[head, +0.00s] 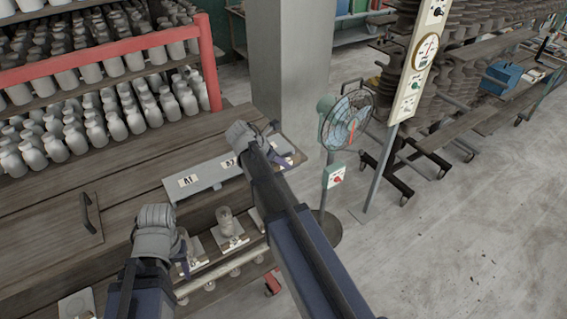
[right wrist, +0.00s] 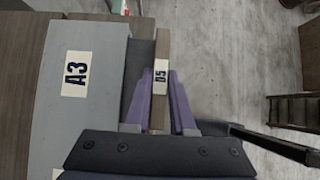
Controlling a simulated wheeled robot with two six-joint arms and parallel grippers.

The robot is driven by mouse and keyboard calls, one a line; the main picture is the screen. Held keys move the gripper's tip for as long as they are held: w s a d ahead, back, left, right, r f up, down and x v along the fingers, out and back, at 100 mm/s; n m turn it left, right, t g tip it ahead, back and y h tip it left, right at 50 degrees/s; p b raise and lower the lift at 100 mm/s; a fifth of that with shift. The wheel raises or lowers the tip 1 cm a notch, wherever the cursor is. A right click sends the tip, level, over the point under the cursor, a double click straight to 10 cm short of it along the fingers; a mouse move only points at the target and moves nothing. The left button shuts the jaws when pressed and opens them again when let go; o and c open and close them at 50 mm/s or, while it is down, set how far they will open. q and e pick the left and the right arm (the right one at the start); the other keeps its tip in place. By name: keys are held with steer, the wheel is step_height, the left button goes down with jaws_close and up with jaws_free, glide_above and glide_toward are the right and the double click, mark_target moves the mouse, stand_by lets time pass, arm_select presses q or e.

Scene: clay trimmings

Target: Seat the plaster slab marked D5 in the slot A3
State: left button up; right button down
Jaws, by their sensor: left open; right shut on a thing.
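The plaster slab D5 (right wrist: 162,48) is a narrow brownish piece with a white D5 label, seen from above in the right wrist view. My right gripper (right wrist: 161,100) is shut on it, one purple finger on each side. The grey slotted block (right wrist: 110,45) with the A3 label (right wrist: 76,74) lies just left of the slab; I cannot tell whether they touch. In the head view the block (head: 207,183) shows A1 and A2 labels, and my right gripper (head: 279,160) covers its right end. My left gripper (head: 184,262) is open, below the block's left end.
The block lies on a wooden bench (head: 125,185). Labelled pieces and a jar (head: 225,218) stand on a lower shelf. A red-framed rack (head: 130,47) of bottles is behind left. A fan (head: 347,122) and a grey pillar (head: 292,60) stand beyond.

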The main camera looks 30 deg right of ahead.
steer(key=shift+w+a, duration=0.1)
steer(key=shift+w, duration=1.2)
steer(key=c, duration=0.7)
jaws_free()
steer(key=shift+r, duration=0.1)
steer(key=shift+r, duration=0.1)
steer(key=shift+s+a+r+p, duration=0.1)
steer(key=shift+a+r+p, duration=0.1)
steer(key=shift+r+p, duration=0.25)
steer(key=a, duration=0.8)
steer(key=s+a, duration=0.1)
steer(key=a, duration=0.3)
steer(key=shift+s+a+f, duration=0.1)
steer(key=shift+a+f, duration=0.05)
